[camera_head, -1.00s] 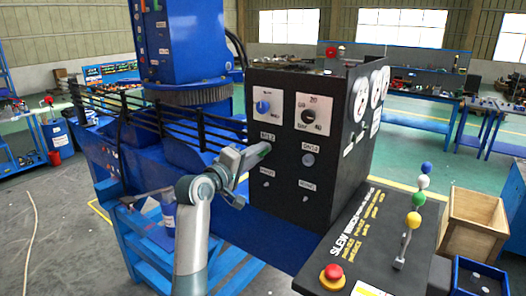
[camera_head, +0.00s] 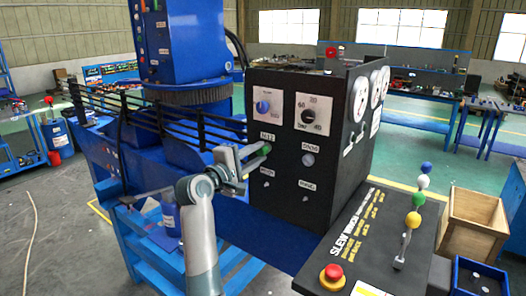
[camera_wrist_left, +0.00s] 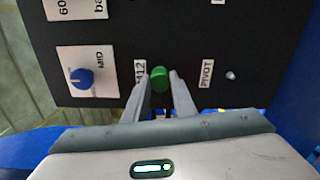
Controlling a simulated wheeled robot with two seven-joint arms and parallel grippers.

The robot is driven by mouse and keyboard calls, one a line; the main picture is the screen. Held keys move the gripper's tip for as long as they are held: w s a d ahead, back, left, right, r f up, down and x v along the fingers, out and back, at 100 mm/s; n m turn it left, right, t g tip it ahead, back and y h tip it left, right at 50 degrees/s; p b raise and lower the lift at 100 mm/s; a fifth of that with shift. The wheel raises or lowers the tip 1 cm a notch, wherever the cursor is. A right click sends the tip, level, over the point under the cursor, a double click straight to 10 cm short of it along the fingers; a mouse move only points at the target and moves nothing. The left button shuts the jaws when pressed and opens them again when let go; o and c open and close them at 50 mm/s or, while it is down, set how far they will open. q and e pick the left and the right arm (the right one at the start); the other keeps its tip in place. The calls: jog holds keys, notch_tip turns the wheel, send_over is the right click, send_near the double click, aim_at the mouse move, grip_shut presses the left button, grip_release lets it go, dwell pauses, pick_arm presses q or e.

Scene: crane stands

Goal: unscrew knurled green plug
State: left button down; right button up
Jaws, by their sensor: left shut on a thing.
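The knurled green plug (camera_head: 265,149) is at the front face of the black control box (camera_head: 262,215), below the M12 label (camera_head: 267,137). In the left wrist view the green plug (camera_wrist_left: 160,79) sits between the two fingertips, beside the M12 label. My left gripper (camera_head: 258,156) reaches in from the left and is shut on the plug. In the left wrist view its fingers (camera_wrist_left: 160,92) stand on both sides of the plug. I cannot tell how deep the plug sits in the panel. My right gripper is not in view.
A blue knob (camera_head: 262,107) and a black dial (camera_head: 309,116) are above the plug. Small toggles are below it. A sloped console at right carries a red button (camera_head: 333,272) and a lever with coloured balls (camera_head: 413,219). Black rails (camera_head: 165,122) run behind my arm.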

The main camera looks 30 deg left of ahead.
pick_arm(q)
jog(key=n, duration=0.4)
jog(key=shift+f+n, duration=0.15)
jog(key=shift+n, duration=0.25)
jog(key=c, duration=1.4)
grip_release()
jog(key=shift+s, duration=0.1)
jog(key=shift+c, duration=0.7)
jog(key=shift+m+b, duration=0.4)
jog(key=shift+m, duration=0.8)
jog(key=m, duration=0.2)
jog(key=shift+a+m, duration=0.1)
jog(key=shift+m, duration=0.3)
